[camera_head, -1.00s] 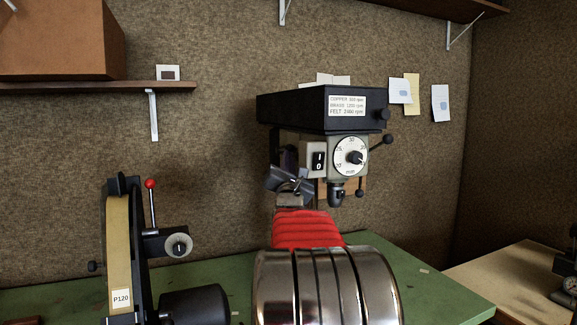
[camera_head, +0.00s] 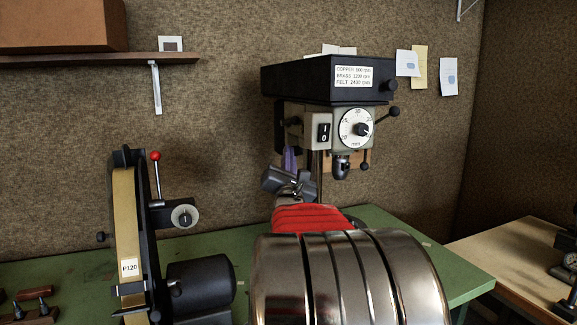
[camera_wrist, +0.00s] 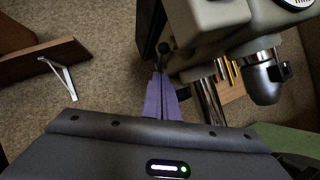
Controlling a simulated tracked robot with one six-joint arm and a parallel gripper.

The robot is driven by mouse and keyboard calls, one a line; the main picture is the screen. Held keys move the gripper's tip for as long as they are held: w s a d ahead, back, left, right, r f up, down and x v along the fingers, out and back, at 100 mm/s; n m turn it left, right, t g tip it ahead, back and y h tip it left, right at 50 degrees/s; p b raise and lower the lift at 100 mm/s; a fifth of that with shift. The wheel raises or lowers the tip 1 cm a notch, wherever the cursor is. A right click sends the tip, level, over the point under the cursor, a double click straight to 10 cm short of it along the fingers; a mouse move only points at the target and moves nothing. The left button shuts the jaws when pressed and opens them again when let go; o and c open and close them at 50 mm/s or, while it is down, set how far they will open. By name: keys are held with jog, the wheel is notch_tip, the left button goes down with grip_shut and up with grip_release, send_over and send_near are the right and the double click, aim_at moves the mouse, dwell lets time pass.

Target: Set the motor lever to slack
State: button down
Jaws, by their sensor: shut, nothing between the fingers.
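The drill press (camera_head: 345,116) stands at the back of the green bench, with a black belt cover on top. A small knob (camera_head: 294,121) sticks out on the left side of its head, left of the I/0 switch; it looks like the motor lever. In the wrist view a dark ball-ended lever (camera_wrist: 163,48) shows beside the press head. My gripper (camera_head: 290,156) has purple fingers, shut and empty, just below that knob. In the wrist view the fingertips (camera_wrist: 160,77) lie close under the lever; I cannot tell whether they touch it.
A belt grinder (camera_head: 128,225) with a red-ball lever (camera_head: 155,157) stands on the left of the green bench (camera_head: 375,216). The press's feed handle (camera_head: 393,112) and chuck (camera_head: 342,167) are right of my gripper. A wooden shelf (camera_head: 80,60) is on the left wall.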

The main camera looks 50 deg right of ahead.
jog(key=v, duration=0.4)
jog(key=shift+s+a, duration=0.2)
jog(key=shift+a, duration=0.05)
